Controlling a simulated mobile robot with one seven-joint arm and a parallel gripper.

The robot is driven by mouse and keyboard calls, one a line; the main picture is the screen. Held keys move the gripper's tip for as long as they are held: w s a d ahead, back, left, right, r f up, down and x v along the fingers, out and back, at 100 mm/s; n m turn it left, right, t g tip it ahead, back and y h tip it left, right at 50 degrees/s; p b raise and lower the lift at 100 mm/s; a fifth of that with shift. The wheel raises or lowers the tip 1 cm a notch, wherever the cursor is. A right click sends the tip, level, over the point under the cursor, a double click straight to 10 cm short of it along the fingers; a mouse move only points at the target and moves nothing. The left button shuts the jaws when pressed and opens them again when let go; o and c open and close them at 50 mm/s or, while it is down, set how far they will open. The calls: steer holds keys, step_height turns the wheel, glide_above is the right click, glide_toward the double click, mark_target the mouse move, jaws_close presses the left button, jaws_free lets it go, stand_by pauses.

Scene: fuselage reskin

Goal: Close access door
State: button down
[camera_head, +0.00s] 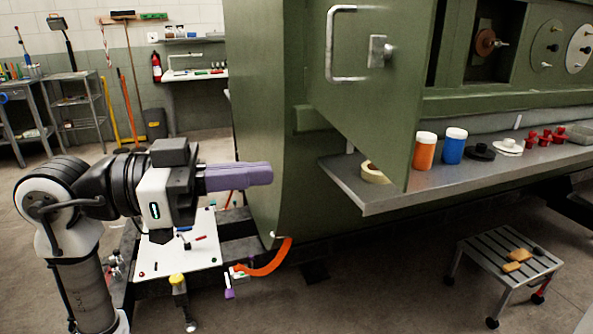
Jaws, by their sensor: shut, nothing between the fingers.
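The green access door (370,85) stands open in the upper middle, swung out from the green fuselage. It bears a silver bar handle (329,45) and a small latch plate (380,51). To its right, part of the opening (488,42) shows, with round fittings inside. My gripper (272,173) has purple fingers that are shut and empty. It points right, to the left of the door and lower than its handle. In the picture its tips overlap the curved green fuselage skin (270,120); I cannot tell whether they touch it.
A grey shelf (365,195) below the door holds a tape roll (375,173), an orange jar (425,150), a blue jar (453,146) and several small parts. A step stool (508,258) stands at lower right. A white board (180,250) with tools lies below my gripper.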

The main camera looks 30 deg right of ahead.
mark_target(383, 161)
steer(key=p+x, duration=0.2)
steer(key=x, duration=1.1)
steer(key=shift+s+d+r, duration=0.1)
steer(key=shift+d, duration=0.25)
steer(key=shift+d, duration=0.1)
